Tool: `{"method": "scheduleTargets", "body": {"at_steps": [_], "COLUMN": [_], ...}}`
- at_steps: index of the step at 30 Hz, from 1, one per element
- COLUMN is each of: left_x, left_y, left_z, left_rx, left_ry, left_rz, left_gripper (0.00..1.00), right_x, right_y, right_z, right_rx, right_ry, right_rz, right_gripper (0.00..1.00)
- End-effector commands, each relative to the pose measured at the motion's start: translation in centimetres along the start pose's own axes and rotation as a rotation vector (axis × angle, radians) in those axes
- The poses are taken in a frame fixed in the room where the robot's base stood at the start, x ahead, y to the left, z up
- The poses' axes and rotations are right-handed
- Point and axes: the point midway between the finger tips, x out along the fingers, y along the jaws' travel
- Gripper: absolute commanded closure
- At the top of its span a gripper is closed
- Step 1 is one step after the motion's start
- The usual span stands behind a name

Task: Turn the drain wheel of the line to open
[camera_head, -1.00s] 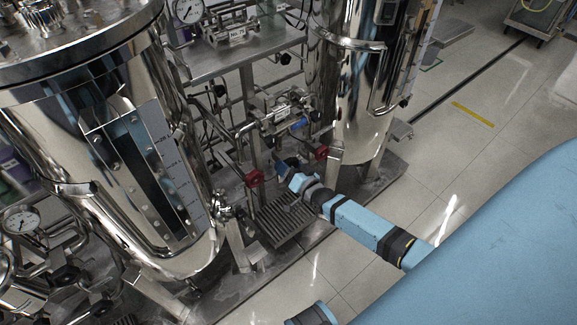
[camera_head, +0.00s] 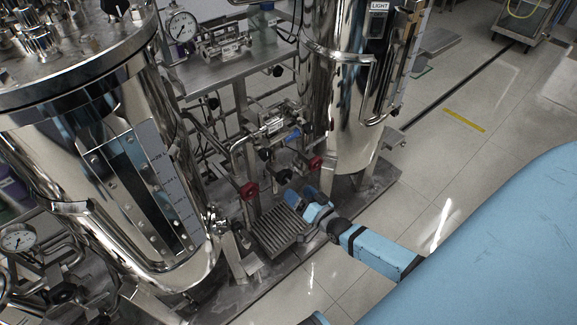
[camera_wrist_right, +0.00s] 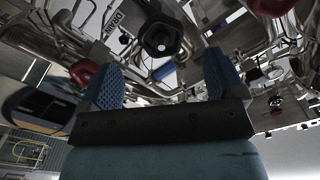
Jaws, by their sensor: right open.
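In the right wrist view a dark, lobed wheel (camera_wrist_right: 160,40) with a pale hub faces me, close to a pipe labelled DRAIN (camera_wrist_right: 115,22). It shows between and beyond the blue fingers of my right gripper (camera_wrist_right: 162,78), which are apart with nothing between them. In the head view my right gripper (camera_head: 303,197) is above the floor grate, just in front of a small black wheel (camera_head: 283,177) on the pipework; this looks like the same wheel. I see no contact. How far the wheel is turned cannot be told. My left gripper is not in view.
Red handles (camera_head: 249,190) and (camera_head: 315,163) flank the black wheel. A large steel tank (camera_head: 60,150) stands left, another (camera_head: 335,100) behind right. A grate (camera_head: 275,232) lies below the pipes. The tiled floor (camera_head: 440,165) at right is open.

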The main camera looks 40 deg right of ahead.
Motion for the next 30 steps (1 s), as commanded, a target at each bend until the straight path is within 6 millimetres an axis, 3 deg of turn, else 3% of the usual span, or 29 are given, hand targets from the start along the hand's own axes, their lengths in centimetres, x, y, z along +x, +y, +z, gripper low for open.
{"method": "scheduleTargets", "body": {"at_steps": [3,10,30], "left_x": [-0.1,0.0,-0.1], "left_y": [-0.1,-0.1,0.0], "left_z": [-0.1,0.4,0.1], "left_rx": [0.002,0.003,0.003], "left_ry": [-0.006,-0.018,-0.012], "left_rz": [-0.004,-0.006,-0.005], "left_gripper": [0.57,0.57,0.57], "right_x": [-2.5,-5.1,-5.4], "right_y": [-0.1,0.0,0.0], "right_z": [0.0,0.0,0.0], "right_rx": [0.000,0.000,0.000], "right_ry": [-0.003,-0.001,0.000], "right_rz": [0.001,0.000,0.000], "right_gripper": [0.12,0.12,0.12]}}
